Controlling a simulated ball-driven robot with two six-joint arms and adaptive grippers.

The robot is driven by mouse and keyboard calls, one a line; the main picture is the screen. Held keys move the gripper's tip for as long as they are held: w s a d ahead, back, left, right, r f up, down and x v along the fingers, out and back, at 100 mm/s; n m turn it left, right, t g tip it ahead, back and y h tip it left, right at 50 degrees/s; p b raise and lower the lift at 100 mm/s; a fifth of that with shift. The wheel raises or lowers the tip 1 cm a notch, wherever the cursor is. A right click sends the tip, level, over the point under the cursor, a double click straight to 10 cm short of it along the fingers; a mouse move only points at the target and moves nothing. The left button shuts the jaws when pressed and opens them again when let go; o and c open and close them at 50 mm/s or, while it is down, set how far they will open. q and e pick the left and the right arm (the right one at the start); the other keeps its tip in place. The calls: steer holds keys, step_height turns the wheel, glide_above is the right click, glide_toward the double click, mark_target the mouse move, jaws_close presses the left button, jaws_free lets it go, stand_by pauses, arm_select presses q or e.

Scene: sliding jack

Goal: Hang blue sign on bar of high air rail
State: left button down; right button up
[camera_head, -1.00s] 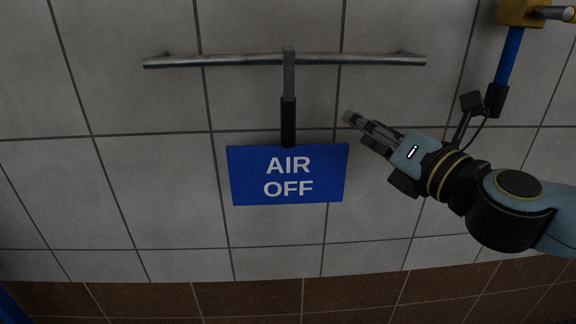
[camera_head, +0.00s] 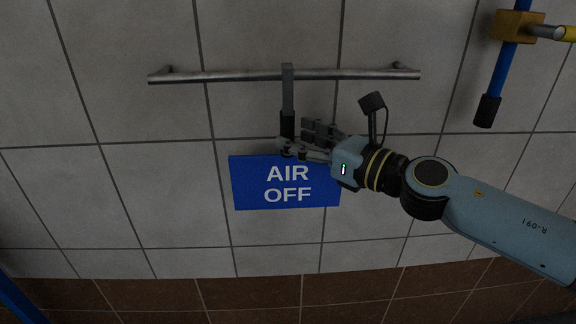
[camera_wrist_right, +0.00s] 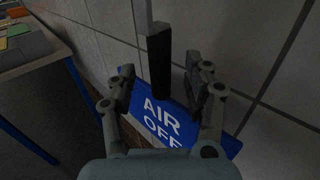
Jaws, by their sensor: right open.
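The blue sign (camera_head: 287,196), lettered "AIR OFF", hangs by its grey hook with a black grip from the horizontal metal bar (camera_head: 220,76) on the tiled wall. The hook's grey upper part (camera_head: 288,95) sits at the bar, near its middle. My right gripper (camera_head: 290,140) is at the lower end of the black grip, just above the sign. In the right wrist view my right gripper (camera_wrist_right: 158,85) is open, with the black grip (camera_wrist_right: 159,62) between its fingers. The sign (camera_wrist_right: 165,120) shows below the fingers, partly covered by them. My left gripper is not in view.
A blue pipe (camera_head: 501,70) with a brass fitting (camera_head: 516,26) and a yellow handle stands on the wall at upper right. In the right wrist view a table (camera_wrist_right: 30,52) with coloured flat items is at upper left. The wall left of the sign is clear.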

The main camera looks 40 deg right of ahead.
mark_target(293, 135)
steer(key=x, duration=0.3)
steer(key=shift+w, duration=0.15)
jaws_close()
